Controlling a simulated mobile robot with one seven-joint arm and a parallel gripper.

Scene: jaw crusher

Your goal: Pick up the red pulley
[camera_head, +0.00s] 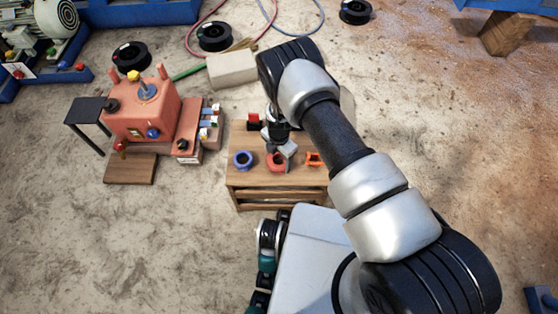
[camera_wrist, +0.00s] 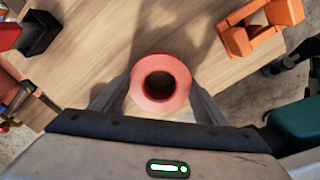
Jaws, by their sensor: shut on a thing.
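The red pulley (camera_wrist: 160,67) is a ring with a dark centre hole, seen from above in the wrist view. It sits between the two fingers of my gripper (camera_wrist: 158,92), which are shut on it from both sides. In the head view the red pulley (camera_head: 277,163) shows near the front middle of the small wooden table, with my gripper (camera_head: 281,152) over it. I cannot tell whether the pulley touches the table.
On the wooden table (camera_head: 245,190) a blue ring part (camera_head: 242,160) stands left of the pulley and an orange part (camera_head: 314,158) right of it. A red and black part (camera_head: 254,122) is behind. A red machine (camera_head: 140,112) stands left of the table.

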